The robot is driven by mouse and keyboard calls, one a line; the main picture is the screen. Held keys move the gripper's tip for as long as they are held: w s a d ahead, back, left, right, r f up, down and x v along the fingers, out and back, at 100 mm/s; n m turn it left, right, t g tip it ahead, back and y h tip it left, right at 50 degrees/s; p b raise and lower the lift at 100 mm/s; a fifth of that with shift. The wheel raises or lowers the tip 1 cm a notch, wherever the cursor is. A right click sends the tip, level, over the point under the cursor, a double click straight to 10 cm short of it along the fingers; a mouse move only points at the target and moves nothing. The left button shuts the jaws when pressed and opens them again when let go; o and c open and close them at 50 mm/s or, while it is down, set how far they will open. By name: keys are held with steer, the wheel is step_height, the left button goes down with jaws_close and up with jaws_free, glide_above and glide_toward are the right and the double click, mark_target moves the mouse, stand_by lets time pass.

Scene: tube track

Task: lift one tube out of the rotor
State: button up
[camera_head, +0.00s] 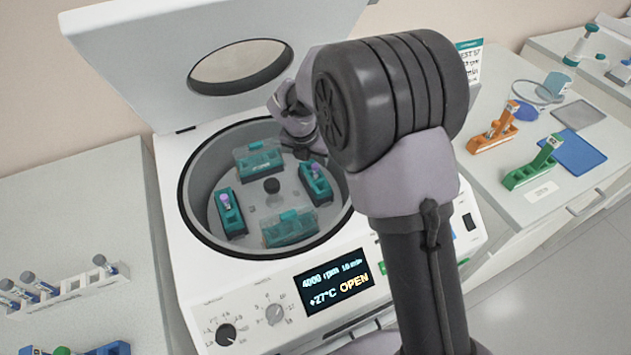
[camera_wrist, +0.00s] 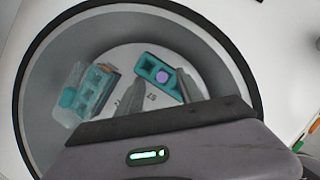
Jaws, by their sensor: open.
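The centrifuge (camera_head: 180,240) stands with its lid (camera_head: 130,50) raised and its display reading OPEN. Inside its bowl the rotor (camera_head: 265,205) carries several teal buckets. A purple-capped tube (camera_head: 226,201) sits in the left bucket. Another purple-capped tube (camera_head: 315,169) sits in the right bucket, and a purple cap (camera_wrist: 163,77) shows in a teal bucket in the wrist view. My gripper (camera_wrist: 155,95) is open and empty, its fingers pointing into the bowl on either side of the lower part of that bucket. In the head view my arm partly hides the gripper and the bowl's right rim.
A white rack (camera_head: 70,290) with several tubes stands on the left bench. An orange holder (camera_head: 492,130) and a green holder (camera_head: 533,165) stand on the right bench near a blue mat (camera_head: 580,153). The bowl's wall and the raised lid surround my gripper.

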mark_target(315, 166)
steer(key=b+x, duration=0.2)
steer(key=s+b+x, duration=0.1)
steer(key=x, duration=0.2)
steer(key=shift+a+f+b, duration=0.1)
steer(key=shift+f+b, duration=0.3)
steer(key=shift+f, duration=0.05)
steer(key=shift+w+f, duration=0.1)
steer(key=shift+w, duration=0.1)
steer(key=shift+r, duration=0.2)
steer(key=shift+c, duration=0.8)
jaws_close()
step_height(315, 166, up, 10)
steer(key=p, duration=0.5)
steer(key=shift+p, duration=0.4)
